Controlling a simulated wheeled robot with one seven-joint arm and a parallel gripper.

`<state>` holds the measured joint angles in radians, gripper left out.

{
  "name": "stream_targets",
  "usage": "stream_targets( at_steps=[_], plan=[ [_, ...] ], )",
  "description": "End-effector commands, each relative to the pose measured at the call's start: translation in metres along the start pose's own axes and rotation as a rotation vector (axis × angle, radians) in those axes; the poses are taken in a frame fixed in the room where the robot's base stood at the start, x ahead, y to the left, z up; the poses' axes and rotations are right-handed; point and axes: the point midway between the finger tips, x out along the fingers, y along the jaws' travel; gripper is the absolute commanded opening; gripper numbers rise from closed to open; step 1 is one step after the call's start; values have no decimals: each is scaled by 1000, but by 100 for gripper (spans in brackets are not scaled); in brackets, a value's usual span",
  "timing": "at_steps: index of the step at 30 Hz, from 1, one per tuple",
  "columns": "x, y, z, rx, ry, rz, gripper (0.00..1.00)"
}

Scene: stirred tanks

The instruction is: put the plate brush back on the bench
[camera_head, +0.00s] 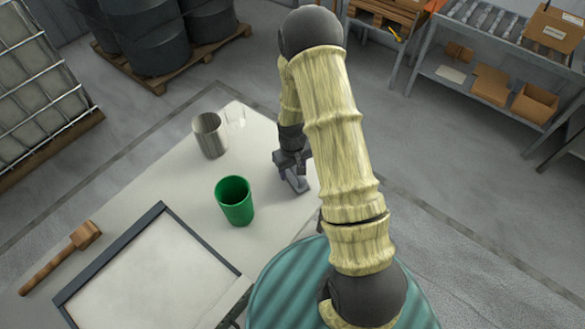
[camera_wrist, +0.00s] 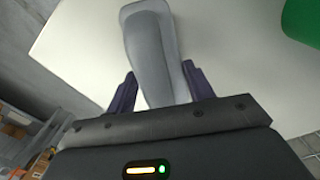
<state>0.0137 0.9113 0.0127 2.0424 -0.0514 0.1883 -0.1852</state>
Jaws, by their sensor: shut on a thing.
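My gripper (camera_head: 291,168) is over the right end of the white bench (camera_head: 150,172), pointing down. Its two dark fingers in the wrist view (camera_wrist: 160,85) are shut on a smooth grey, elongated thing, which I take to be the plate brush (camera_wrist: 150,42). The brush widens a little away from the fingers and lies over the bench top. In the head view the brush (camera_head: 298,184) shows as a small grey shape below the fingers. I cannot tell whether it touches the bench. Its near end is hidden by the gripper.
A green cup (camera_head: 236,203) stands left of my gripper. A wooden mallet (camera_head: 62,258) and a dark-framed tray (camera_head: 75,309) lie at the left and front. A teal ribbed drum (camera_head: 290,290) is in front.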

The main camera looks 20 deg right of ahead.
Motion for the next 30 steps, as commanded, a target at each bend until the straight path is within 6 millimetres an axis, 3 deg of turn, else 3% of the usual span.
stream_targets(
  at_steps=[4,5,7,8,20,30],
  plan=[
    [4,0,0,0,0,0,31],
    [3,0,0,0,0,0,58],
    [2,0,0,0,0,0,72],
    [2,0,0,0,0,0,74],
    [-2,0,0,0,1,0,74],
    [-41,0,-1,0,4,0,74]
  ],
)
